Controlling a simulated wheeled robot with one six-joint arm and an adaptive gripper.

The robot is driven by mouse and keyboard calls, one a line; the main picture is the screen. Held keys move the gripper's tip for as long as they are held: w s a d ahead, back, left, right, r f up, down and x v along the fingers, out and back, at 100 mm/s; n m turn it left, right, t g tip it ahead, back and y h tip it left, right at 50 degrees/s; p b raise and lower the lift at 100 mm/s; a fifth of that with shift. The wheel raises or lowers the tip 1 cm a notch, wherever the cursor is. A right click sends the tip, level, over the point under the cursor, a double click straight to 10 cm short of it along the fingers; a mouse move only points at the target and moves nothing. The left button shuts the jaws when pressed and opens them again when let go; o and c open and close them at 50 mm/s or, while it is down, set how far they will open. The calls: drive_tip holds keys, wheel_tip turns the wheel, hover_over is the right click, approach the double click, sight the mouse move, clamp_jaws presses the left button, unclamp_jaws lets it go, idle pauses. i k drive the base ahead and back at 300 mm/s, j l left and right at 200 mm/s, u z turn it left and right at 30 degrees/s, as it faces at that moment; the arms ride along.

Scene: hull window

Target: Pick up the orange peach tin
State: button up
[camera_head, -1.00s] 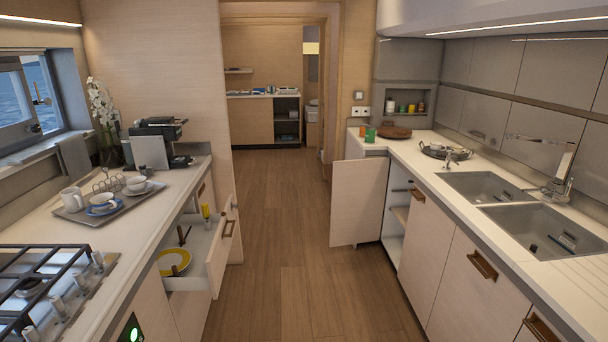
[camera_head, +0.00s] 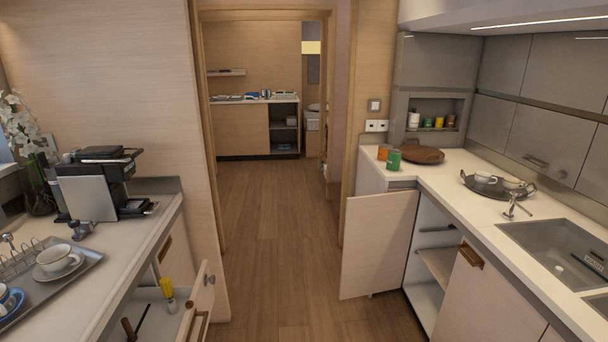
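An orange tin (camera_head: 384,152) stands at the far end of the right-hand counter (camera_head: 447,178), near its left edge. A green tin (camera_head: 394,160) stands just in front of it and to its right, and may cover a little of it. The label on the orange tin is too small to read. My gripper is not in view.
An open cabinet door (camera_head: 379,245) juts into the aisle below the tins. An open drawer (camera_head: 167,312) sticks out on the left. A brown rounded object (camera_head: 422,155) lies right of the tins. The wooden floor (camera_head: 272,240) between is clear.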

sight(383, 151)
drive_tip(key=i+z, duration=0.2)
drive_tip(key=i, duration=0.7)
drive_tip(key=i+j+z, duration=0.2)
drive_tip(key=i, duration=0.65)
drive_tip(key=i+z, duration=0.1)
drive_tip(key=i, duration=0.75)
